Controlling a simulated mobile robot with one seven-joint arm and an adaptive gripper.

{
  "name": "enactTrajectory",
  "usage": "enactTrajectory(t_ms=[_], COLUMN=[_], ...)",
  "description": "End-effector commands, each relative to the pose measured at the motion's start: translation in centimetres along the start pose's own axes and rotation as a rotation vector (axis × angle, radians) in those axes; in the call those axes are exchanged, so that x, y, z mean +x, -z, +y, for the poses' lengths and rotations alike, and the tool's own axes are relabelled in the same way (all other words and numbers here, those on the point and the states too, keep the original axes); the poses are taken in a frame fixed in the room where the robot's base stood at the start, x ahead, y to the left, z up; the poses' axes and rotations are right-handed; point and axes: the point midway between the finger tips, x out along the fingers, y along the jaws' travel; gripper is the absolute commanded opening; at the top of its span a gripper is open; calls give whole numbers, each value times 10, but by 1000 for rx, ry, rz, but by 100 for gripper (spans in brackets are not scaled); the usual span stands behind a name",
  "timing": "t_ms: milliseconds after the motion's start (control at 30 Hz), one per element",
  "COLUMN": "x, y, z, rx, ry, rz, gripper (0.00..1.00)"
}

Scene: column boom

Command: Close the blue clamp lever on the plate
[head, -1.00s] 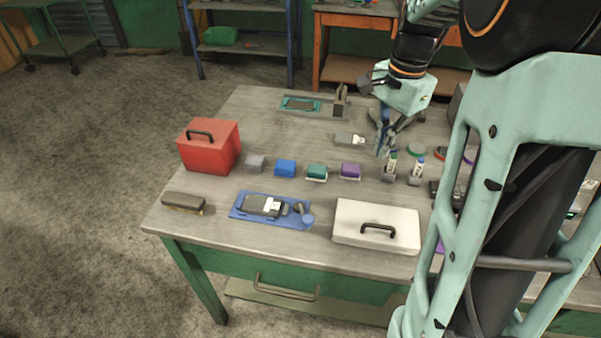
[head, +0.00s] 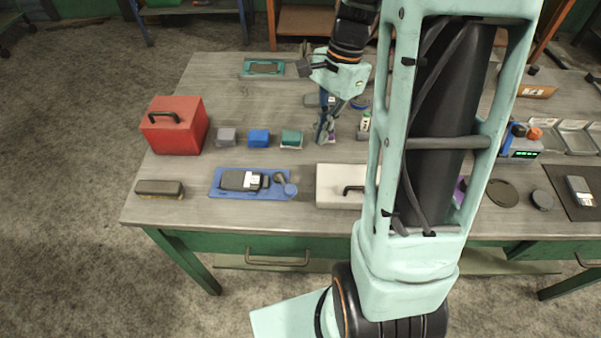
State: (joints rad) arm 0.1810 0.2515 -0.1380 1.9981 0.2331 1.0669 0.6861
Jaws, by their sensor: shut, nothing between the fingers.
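A blue plate (head: 222,190) lies near the table's front edge. A dark device (head: 235,179) with a white label sits on it. At the plate's right end is the clamp lever (head: 281,179), grey with a rounded blue-grey end (head: 290,189). The lever's exact angle is too small to tell. My gripper (head: 322,140) is shut and empty.
A white box (head: 335,185) with a dark handle stands right of the plate. Blue (head: 259,138), grey (head: 227,137) and teal (head: 291,138) blocks sit behind it. A red box (head: 175,128) is back left, a dark brush-like block (head: 160,189) at left. My arm hides the table's middle right.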

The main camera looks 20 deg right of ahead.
Motion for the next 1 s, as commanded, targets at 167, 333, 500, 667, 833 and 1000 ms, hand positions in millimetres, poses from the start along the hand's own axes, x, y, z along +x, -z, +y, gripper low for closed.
enactTrajectory(t_ms=[167,333,500,667,833,1000], x=[21,57,93,104,111,113], y=[-1,-1,-1,-20,-34,-38], z=[1,2,1,0,0,0], rx=[-1,1,0,-4,-2,0], ry=[-4,-6,-6,-2,-1,-1], rz=[-3,-5,-4,-1,0,0], gripper=[0,0,0,0,0,0])
